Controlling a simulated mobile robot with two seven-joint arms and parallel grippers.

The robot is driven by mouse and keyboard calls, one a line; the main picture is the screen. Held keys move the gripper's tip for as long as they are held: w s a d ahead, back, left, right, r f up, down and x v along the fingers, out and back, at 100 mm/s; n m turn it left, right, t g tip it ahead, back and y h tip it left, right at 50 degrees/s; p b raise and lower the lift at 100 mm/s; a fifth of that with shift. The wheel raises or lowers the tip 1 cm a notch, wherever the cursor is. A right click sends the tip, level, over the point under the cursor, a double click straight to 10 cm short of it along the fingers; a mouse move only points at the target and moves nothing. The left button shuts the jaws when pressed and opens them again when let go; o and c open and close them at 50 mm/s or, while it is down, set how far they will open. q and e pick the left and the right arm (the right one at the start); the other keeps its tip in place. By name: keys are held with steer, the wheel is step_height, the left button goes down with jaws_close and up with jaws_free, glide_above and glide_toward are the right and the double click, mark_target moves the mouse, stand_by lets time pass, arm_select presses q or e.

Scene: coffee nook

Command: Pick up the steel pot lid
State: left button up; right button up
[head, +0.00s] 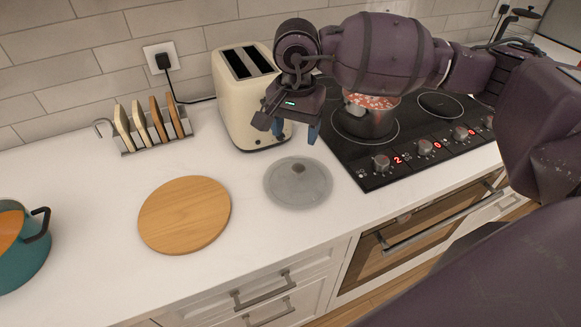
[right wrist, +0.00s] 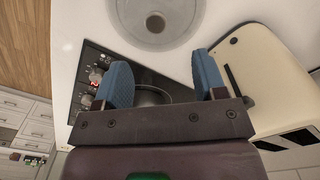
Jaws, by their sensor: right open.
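The steel pot lid (head: 297,184) is a grey disc with a dark knob in its middle. It lies flat on the white counter, in front of the toaster and left of the hob. In the right wrist view the lid (right wrist: 154,36) shows at the top, beyond the fingertips, with its knob in sight. My right gripper (head: 295,133) is open and empty, above the counter just behind the lid and beside the toaster. Its two blue fingers (right wrist: 166,82) stand apart and do not touch the lid. My left gripper is not in view.
A cream toaster (head: 233,108) stands behind the lid. A black hob (head: 378,177) with a pot of red food (head: 366,122) is at right. A round wooden board (head: 185,214) lies left of the lid. A toast rack (head: 153,127) and teal pot (head: 22,258) stand farther left.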

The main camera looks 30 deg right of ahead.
glide_above(298, 168)
steer(key=f, duration=0.4)
steer(key=shift+s+a+f, duration=0.1)
steer(key=shift+a+f, duration=0.15)
steer(key=shift+a, duration=0.05)
steer(key=shift+d+f, duration=0.1)
steer(key=shift+f, duration=0.7)
steer(key=f, duration=0.3)
steer(key=shift+d+f+p, duration=0.15)
steer(key=shift+d+p, duration=0.1)
steer(key=shift+p, duration=0.1)
steer(key=shift+f, duration=0.5)
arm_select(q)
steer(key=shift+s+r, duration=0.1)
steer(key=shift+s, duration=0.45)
arm_select(e)
steer(key=c, duration=1.1)
